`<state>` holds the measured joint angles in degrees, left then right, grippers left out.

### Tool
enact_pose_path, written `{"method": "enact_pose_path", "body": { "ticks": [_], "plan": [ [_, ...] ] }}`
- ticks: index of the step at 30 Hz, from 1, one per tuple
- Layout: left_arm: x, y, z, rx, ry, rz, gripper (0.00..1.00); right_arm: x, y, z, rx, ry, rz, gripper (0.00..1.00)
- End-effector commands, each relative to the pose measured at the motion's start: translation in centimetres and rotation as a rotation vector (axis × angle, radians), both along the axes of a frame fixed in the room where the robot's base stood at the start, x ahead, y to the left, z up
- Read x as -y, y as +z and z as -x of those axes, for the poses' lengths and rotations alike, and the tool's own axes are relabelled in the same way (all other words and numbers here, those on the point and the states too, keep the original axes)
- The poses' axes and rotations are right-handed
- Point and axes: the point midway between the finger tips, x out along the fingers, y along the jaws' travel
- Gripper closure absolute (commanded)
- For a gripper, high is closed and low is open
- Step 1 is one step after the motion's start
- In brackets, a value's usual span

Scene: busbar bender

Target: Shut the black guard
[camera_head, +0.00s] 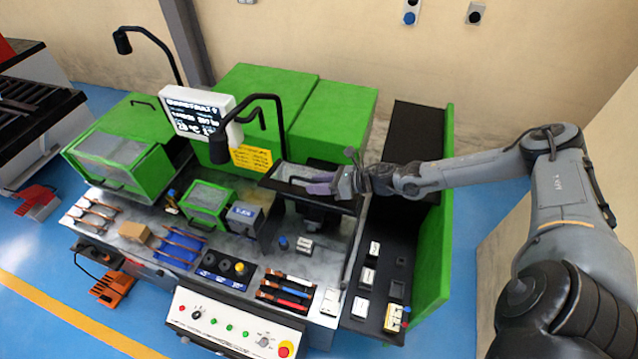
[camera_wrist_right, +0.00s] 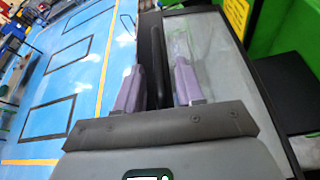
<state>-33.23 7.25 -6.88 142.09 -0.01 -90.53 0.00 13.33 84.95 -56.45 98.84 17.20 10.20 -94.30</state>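The black guard (camera_head: 291,173) is a black frame with a clear pane, on the machine at the middle right of the head view. It sits raised and tilted, with dark machine parts under it. My right gripper (camera_head: 318,184) is at the guard's front side. In the right wrist view its two purple fingers (camera_wrist_right: 158,88) stand apart, with a black bar handle (camera_wrist_right: 157,62) between them. I cannot tell whether either finger touches the bar. My left gripper is not in view.
Green cabinets (camera_head: 330,115) stand behind the guard, and a screen (camera_head: 200,115) and lamp (camera_head: 219,147) are to its left. A green side panel (camera_head: 440,230) stands to the right. A control panel (camera_head: 240,325) is at the front.

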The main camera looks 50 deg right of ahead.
Motion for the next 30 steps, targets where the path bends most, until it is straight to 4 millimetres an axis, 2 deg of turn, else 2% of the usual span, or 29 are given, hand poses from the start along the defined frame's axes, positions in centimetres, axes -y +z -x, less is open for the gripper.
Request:
{"method": "enact_pose_path", "body": {
  "ticks": [8, 21, 30],
  "plan": [
    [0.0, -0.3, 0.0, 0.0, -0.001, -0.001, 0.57, 0.5, 0.2, 0.9, -0.002, -0.001, 0.002, 0.62],
    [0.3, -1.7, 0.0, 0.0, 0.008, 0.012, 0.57, 2.8, 2.5, 6.2, -0.005, 0.0, 0.005, 0.62],
    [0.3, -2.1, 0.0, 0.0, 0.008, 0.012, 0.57, 3.8, 3.8, 8.8, -0.001, 0.001, 0.001, 0.62]
  ]
}}
